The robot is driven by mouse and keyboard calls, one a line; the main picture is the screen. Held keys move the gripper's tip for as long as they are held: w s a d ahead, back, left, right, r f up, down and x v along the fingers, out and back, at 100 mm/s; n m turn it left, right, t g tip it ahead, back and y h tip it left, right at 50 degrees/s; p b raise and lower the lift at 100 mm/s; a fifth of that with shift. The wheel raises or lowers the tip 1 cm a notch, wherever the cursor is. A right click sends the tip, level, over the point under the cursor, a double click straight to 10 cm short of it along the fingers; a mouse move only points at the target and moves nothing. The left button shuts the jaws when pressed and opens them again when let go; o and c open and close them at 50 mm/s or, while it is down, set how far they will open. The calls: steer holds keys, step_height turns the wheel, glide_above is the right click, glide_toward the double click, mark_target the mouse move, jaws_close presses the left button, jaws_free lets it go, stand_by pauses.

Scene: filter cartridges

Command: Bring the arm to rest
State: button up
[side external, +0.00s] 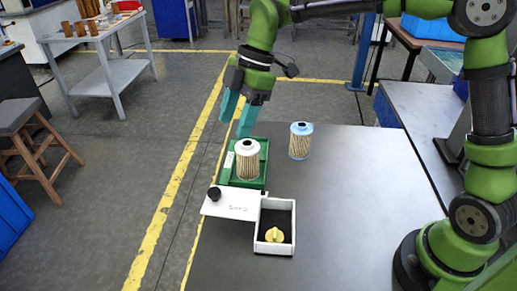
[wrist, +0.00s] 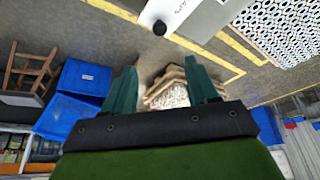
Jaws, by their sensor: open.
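My gripper (side external: 234,129) is open, with its two teal fingers apart, over the far-left side of the green tray (side external: 263,180) in the side view. A pleated cartridge with white end caps (side external: 248,160) stands upright in that tray, below and right of the fingers; I see no contact. In the wrist view the gripper (wrist: 162,64) also shows open. A tan and whitish object (wrist: 172,90), which I cannot identify, shows beyond the fingers on the floor.
A blue-capped cartridge (side external: 300,141) stands right of the tray. A white lid (side external: 232,204) with a black knob (side external: 214,194) lies in front, beside an open white box (side external: 276,248) holding a yellow piece (side external: 274,235). The dark table (side external: 345,210) is clear on the right.

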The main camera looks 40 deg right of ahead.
steer(key=shift+r+m, duration=0.1)
steer(key=shift+m, duration=0.2)
steer(key=s+d+r+m+t+h, duration=0.1)
steer(key=s+d+m+t, duration=0.5)
steer(key=s+d+m, duration=0.9)
steer(key=s+m+h, duration=0.1)
steer(key=s+m, duration=0.3)
steer(key=m, duration=0.1)
steer(key=shift+d+r+m+t+h, duration=0.3)
steer(key=shift+d+m+t, duration=0.1)
